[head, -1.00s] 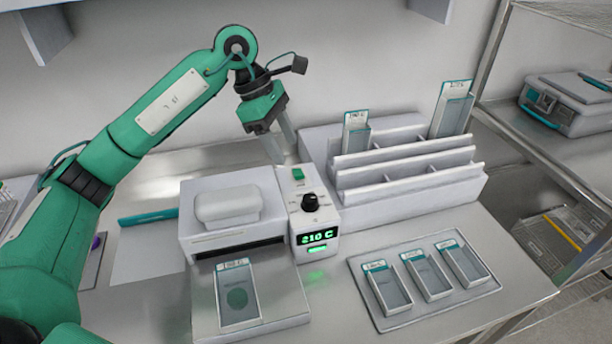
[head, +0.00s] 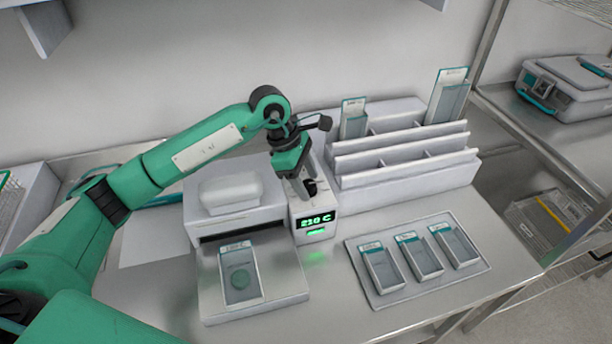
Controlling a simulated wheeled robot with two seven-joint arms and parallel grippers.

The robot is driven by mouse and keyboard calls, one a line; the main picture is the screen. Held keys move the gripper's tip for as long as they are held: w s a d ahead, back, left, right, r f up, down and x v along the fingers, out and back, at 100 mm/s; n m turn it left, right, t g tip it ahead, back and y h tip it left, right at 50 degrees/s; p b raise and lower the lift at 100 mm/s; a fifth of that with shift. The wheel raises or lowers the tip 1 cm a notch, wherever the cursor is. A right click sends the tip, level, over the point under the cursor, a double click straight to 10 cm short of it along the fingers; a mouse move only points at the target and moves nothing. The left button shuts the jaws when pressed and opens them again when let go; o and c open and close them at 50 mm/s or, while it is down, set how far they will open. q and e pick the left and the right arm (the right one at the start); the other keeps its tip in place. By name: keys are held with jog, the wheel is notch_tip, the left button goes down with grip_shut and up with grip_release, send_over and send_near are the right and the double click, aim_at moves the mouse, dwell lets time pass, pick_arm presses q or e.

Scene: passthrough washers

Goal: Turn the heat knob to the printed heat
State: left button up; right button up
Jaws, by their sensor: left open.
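The heat knob (head: 311,187) is a black dial on top of the white control box, partly hidden by my left gripper. Below it, the green display (head: 316,220) reads 210 C. My left gripper (head: 304,188) is open, pointing down at the knob with its fingers at or just above it; I cannot tell whether they touch it. A pouch (head: 240,272) with a teal top edge and a green disc lies on the sealer's front plate. Its small printed label is too small to read. My right gripper is not in view.
Several grey slots form a white rack (head: 400,155) behind and right of the box, with two pouches standing in it. A tray (head: 385,297) with three pouches lies at the right. A metal shelf with a case (head: 568,88) stands far right.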

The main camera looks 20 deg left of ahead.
pick_arm(q)
jog(key=c, duration=1)
jog(key=shift+f+n+t+b, duration=0.15)
jog(key=shift+n+t+b, duration=0.15)
jog(key=shift+n+b, duration=0.7)
jog(key=n+t+b, duration=0.1)
jog(key=n+b, duration=0.1)
jog(key=b, duration=0.1)
jog(key=shift+s+n, duration=0.15)
jog(key=shift+n, duration=0.25)
jog(key=shift+n+y+b, duration=0.3)
jog(key=shift+b, duration=0.3)
jog(key=shift+n+t, duration=0.3)
jog(key=shift+n+t+y+b, duration=0.3)
jog(key=shift+n+b, duration=0.6)
jog(key=shift+b, duration=0.05)
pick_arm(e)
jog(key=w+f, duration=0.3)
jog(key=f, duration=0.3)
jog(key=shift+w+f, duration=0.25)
pick_arm(q)
jog(key=shift+r, duration=0.2)
